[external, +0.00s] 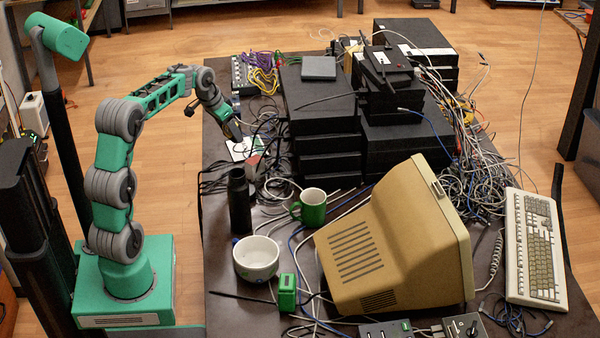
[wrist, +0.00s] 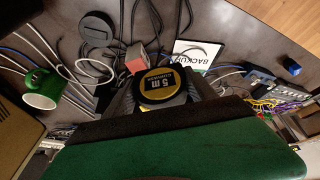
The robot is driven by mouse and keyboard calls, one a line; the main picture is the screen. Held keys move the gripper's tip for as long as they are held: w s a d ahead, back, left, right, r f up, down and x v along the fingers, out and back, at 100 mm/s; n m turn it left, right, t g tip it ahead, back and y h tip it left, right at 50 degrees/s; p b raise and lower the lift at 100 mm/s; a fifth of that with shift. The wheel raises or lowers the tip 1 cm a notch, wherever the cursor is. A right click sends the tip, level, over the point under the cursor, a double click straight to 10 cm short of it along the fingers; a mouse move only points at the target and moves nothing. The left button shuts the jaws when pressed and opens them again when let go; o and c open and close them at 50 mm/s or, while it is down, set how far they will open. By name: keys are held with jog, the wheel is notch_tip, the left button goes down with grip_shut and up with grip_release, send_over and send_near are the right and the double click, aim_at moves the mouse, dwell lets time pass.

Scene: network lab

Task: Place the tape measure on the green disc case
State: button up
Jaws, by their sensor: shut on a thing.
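The tape measure (wrist: 163,86), black and yellow with "5 m" on its face, sits between the fingers of my gripper (wrist: 165,94) in the wrist view. My gripper is shut on it. A flat, mostly white disc case (wrist: 196,54) marked "BACKUP", with a little green on it, lies on the table just beyond and to the right of the tape measure in that view. In the external view the disc case (external: 243,149) lies at the table's left side, with my gripper (external: 236,137) over its far part. The tape measure is hard to make out there.
A small red and grey block (external: 253,160) stands close beside the disc case. A black bottle (external: 240,205), green mug (external: 313,206) and white bowl (external: 256,257) stand nearer the camera. Stacked black boxes (external: 325,125) and loose cables lie to the right.

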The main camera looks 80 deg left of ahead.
jog(key=s+n, duration=0.1)
jog(key=s, duration=0.2)
jog(key=n+p, duration=0.2)
send_over(248, 150)
jog(key=s+d, duration=0.1)
jog(key=shift+g+y, duration=0.3)
jog(key=shift+y, duration=0.1)
notch_tip(248, 150, down, 11)
jog(key=shift+r, duration=0.2)
jog(key=shift+f, duration=1.4)
jog(key=shift+d, duration=0.1)
jog(key=shift+f, duration=0.2)
jog(key=o, duration=1.7)
